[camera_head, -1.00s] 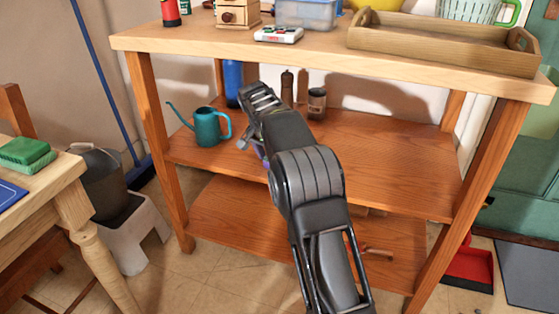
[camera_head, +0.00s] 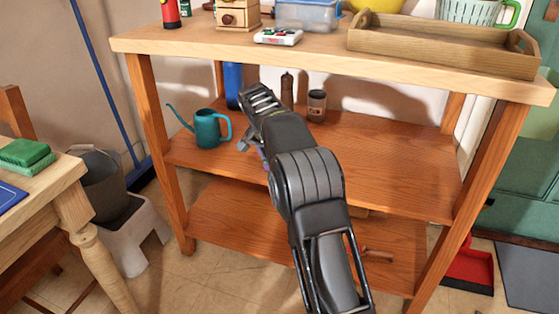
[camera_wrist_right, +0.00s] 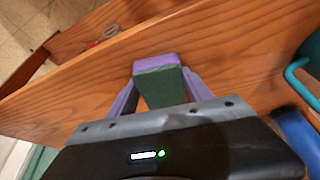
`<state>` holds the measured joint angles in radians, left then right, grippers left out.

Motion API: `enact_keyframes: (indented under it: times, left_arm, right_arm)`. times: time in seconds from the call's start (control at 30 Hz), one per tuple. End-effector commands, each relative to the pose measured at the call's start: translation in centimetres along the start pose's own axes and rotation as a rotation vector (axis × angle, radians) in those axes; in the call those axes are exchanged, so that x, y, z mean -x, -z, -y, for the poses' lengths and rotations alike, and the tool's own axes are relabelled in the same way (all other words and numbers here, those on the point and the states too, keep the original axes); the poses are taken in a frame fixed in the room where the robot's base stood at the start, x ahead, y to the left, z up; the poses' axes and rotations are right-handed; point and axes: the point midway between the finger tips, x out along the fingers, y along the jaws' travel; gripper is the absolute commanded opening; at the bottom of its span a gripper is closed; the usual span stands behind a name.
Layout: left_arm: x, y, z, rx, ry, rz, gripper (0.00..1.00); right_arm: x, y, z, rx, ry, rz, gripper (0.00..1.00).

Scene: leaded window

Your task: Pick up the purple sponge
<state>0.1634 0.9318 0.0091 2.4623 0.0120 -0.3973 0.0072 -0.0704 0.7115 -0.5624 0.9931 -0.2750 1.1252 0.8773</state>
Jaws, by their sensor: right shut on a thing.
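The purple sponge (camera_wrist_right: 156,62) shows in the right wrist view, with a purple layer and a dark green layer. It sits between the purple fingers of my right gripper (camera_wrist_right: 158,84), which are shut on it from both sides. The wooden shelf board lies behind it; I cannot tell whether the sponge touches the board. In the head view my right arm reaches over the middle shelf (camera_head: 390,176), and its links hide most of the gripper and the sponge. My left gripper is not in view.
A teal watering can (camera_head: 208,130) stands left of my arm on the middle shelf. A blue bottle (camera_head: 233,84), a brown bottle (camera_head: 287,90) and a jar (camera_head: 317,104) stand behind. The tabletop (camera_head: 320,52) overhangs the shelf. The shelf's right part is clear.

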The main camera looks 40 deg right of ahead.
Motion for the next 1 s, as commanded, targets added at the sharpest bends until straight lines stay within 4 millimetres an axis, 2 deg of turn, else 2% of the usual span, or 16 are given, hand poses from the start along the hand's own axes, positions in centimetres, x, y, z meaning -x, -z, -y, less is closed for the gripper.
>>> enact_keyframes:
  times: [0.03,0.23,0.63,0.9,1.0]
  left_arm:
    - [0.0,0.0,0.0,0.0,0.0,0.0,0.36]
    - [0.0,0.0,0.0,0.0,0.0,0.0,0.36]
    - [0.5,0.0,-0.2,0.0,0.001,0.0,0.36]
    - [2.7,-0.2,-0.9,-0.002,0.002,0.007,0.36]
    - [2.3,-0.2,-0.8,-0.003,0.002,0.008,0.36]
  right_arm:
    - [0.0,0.0,0.0,0.0,0.0,0.0,0.35]
    - [0.0,0.0,0.0,0.0,0.0,0.0,0.21]
    - [0.7,0.3,0.0,0.0,0.0,0.0,0.21]
    - [3.8,1.6,0.0,-0.001,0.001,-0.001,0.21]
    - [4.0,-0.1,0.1,0.003,0.001,0.002,0.21]
